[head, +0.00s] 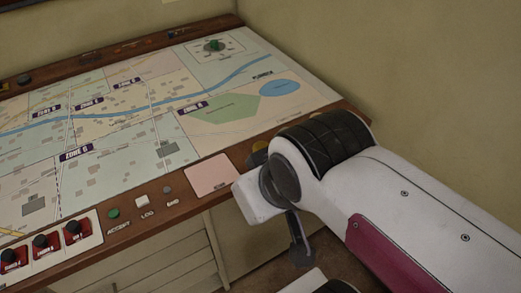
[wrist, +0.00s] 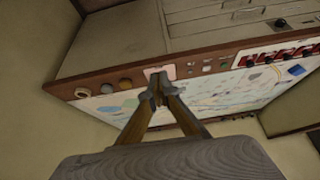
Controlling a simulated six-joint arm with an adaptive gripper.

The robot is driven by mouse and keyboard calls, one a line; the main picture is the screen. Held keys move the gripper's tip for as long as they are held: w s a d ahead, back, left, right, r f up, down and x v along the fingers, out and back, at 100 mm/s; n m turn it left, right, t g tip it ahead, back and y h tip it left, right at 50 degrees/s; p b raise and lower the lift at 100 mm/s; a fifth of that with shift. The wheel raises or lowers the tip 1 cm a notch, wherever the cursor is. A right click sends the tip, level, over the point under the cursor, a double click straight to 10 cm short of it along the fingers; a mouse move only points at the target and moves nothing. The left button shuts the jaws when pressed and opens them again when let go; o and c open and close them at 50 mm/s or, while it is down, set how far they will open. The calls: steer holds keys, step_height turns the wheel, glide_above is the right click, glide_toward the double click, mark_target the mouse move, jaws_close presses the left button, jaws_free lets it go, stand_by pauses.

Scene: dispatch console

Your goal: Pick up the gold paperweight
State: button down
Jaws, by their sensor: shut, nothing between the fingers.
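A gold rounded object (head: 259,158), which looks like the paperweight, sits on the console's wooden front ledge, just right of the pink pad. My arm partly covers it in the head view. In the wrist view a gold round object (wrist: 125,84) stands on the ledge, left of the fingers, with a darker brownish one (wrist: 106,88) beside it. My gripper (wrist: 157,80) is shut and empty, its fingertips in front of the pink pad in the wrist view and apart from the gold object. The fingertips are hidden in the head view.
The pink pad (head: 212,175) lies on the ledge. Left of it are a white button (head: 142,201), a green button (head: 113,213) and red switches (head: 77,230). The map board (head: 110,110) is mostly flat and clear.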

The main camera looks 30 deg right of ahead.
stand_by(0.3)
steer(key=c, duration=1.2)
jaws_free()
